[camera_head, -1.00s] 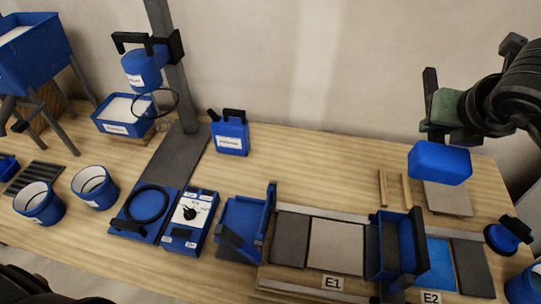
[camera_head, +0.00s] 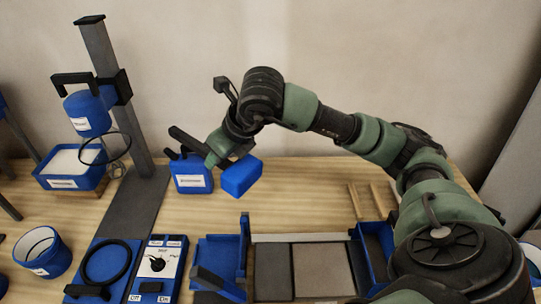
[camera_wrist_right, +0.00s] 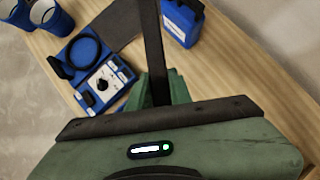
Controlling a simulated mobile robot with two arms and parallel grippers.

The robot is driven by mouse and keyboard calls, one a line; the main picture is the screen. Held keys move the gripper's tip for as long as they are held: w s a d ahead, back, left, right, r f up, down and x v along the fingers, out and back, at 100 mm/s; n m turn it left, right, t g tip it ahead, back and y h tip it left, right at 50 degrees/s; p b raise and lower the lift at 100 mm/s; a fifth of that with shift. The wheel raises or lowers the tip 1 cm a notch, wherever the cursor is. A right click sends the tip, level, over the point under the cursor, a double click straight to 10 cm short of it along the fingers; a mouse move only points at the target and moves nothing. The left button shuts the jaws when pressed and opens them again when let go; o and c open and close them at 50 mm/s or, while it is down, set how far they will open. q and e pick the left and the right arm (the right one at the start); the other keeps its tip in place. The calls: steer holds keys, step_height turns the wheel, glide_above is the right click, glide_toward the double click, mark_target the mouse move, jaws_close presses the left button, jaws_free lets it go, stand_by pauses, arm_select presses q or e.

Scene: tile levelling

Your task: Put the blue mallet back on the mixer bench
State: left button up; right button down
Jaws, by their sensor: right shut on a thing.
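My right gripper (camera_head: 238,150) is shut on the blue mallet (camera_head: 241,176), whose block-shaped blue head hangs just below the gripper in the head view. The mallet is held above the wooden bench top (camera_head: 300,200), beside and to the right of a blue labelled canister (camera_head: 193,178). In the right wrist view a dark bar runs up from the gripper; the mallet's head cannot be made out there. The mixer stand (camera_head: 120,110) with a blue mixer (camera_head: 87,114) rises at the left. My left gripper is not in view.
A blue control box with a dial (camera_head: 158,265) stands in front of the canister, and a blue tub (camera_head: 42,251) is at the left. Bare wood lies right of the canister.

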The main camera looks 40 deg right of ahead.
steer(key=d+f+n+g+y+b, duration=0.1)
steer(key=d+f+b, duration=0.25)
steer(key=f, duration=0.25)
steer(key=d+f+n+b, duration=0.2)
steer(key=d+f, duration=0.2)
steer(key=f, duration=0.2)
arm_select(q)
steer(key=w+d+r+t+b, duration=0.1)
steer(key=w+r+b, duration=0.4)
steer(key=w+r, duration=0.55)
arm_select(e)
steer(key=n+g, duration=0.2)
steer(key=n, duration=0.1)
glide_above(273, 207)
steer(key=s+d, duration=0.1)
step_height(273, 207, down, 9)
steer(key=shift+y, duration=0.4)
step_height(273, 207, down, 4)
steer(key=b, duration=0.3)
steer(key=shift+s+f, duration=0.1)
steer(key=shift+f, duration=0.05)
steer(key=shift+f+b, duration=0.5)
steer(key=shift+b, duration=0.05)
arm_select(q)
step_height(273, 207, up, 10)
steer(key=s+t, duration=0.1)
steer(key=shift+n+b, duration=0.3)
steer(key=shift+b, duration=0.1)
arm_select(e)
steer(key=shift+f, duration=0.55)
